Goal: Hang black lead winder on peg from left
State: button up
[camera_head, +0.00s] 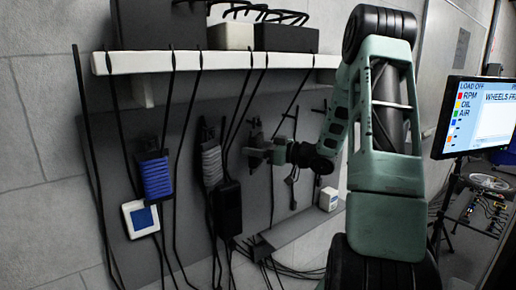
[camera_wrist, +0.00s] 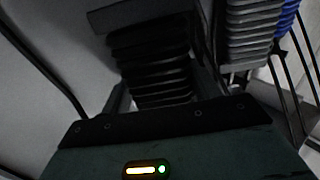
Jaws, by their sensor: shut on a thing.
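My gripper (camera_head: 262,151) is at the wall below the shelf, right of the grey lead winder (camera_head: 211,165). In the wrist view the black lead winder (camera_wrist: 150,62), a dark ribbed block, sits between my fingers, and my gripper (camera_wrist: 152,95) is shut on it. In the head view the black winder is small and dark against my gripper, hard to make out. The grey winder also shows in the wrist view (camera_wrist: 250,35). A blue winder (camera_head: 156,178) hangs further left. The pegs are too dark to tell apart, so I cannot tell whether the black winder touches one.
A white shelf (camera_head: 215,62) with boxes runs above. Many black cables hang from it. A black box (camera_head: 228,208) hangs below the grey winder, and a white box with a blue face (camera_head: 140,218) below the blue one. A monitor (camera_head: 486,115) stands at right.

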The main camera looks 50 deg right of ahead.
jog(key=shift+w+f, duration=0.2)
jog(key=shift+w, duration=0.05)
jog(key=o, duration=1)
jog(key=shift+o, duration=0.8)
jog(key=shift+s+d+f+b, duration=0.25)
jog(key=shift+s+b, duration=0.25)
jog(key=shift+o, duration=0.2)
jog(key=b+v, duration=0.5)
jog(key=v, duration=1)
jog(key=shift+s+r, duration=0.35)
jog(key=shift+s+r+b, duration=0.15)
jog(key=shift+s+b, duration=0.2)
jog(key=shift+s, duration=0.25)
